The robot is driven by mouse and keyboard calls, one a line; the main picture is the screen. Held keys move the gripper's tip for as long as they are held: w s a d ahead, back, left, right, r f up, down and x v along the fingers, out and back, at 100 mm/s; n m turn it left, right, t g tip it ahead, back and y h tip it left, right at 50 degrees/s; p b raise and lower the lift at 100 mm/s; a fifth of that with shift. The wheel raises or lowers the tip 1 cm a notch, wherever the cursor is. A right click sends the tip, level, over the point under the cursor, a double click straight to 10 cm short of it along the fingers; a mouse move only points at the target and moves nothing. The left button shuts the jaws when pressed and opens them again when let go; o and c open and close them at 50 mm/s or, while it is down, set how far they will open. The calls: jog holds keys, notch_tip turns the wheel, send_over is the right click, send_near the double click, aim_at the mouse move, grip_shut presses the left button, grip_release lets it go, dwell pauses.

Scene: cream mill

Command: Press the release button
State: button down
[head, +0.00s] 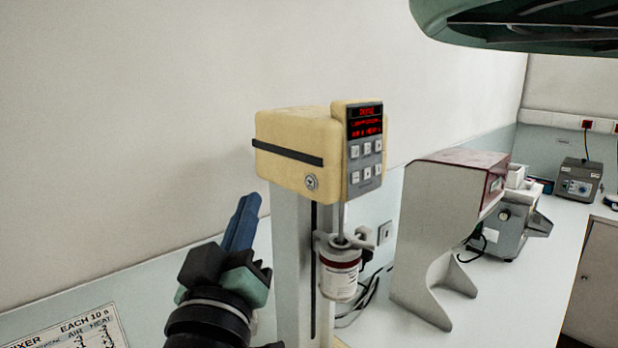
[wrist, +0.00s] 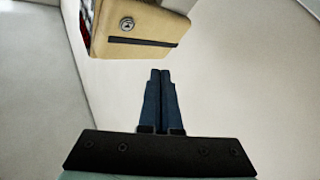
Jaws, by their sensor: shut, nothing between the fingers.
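The cream-yellow head (head: 298,142) of the mixer sits on a grey column in the head view. A small round silver button-like fitting (head: 311,182) is on its side, below the black stripe; I cannot read its marking. The wrist view shows this fitting (wrist: 127,23) upside down at the top, left of the fingers. A panel (head: 364,145) with red display text and several grey keys faces right. My gripper (head: 248,200) is shut and empty, its blue fingers pointing up, to the left of the column and lower than the fitting. In the wrist view the fingertips (wrist: 160,72) are apart from the head.
A white jar (head: 340,274) is held under the mixer head. A grey shield-like housing (head: 446,216) and other bench devices stand to the right. A paper chart (head: 75,332) is at lower left. The wall (head: 150,90) behind is bare.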

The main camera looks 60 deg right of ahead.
jog(key=s+d+p, duration=0.2)
jog(key=d, duration=0.4)
jog(key=shift+d, duration=0.25)
dwell(1.8)
jog(key=shift+s+d, duration=0.2)
jog(key=shift+d, duration=0.2)
jog(key=shift+s+d, duration=0.1)
jog(key=shift+d, duration=0.2)
dwell(0.7)
jog(key=shift+a, duration=0.1)
jog(key=shift+w+a+b, duration=0.25)
jog(key=shift+a+b, duration=0.05)
jog(key=shift+a, duration=0.3)
jog(key=shift+w+a+b, duration=0.25)
jog(key=shift+a+b, duration=0.1)
jog(key=shift+a, duration=0.45)
jog(key=shift+w+a+b, duration=0.25)
jog(key=shift+a+b, duration=0.1)
jog(key=shift+a, duration=0.45)
jog(key=shift+w+a+b, duration=0.25)
jog(key=shift+a+b, duration=0.1)
jog(key=shift+a, duration=0.45)
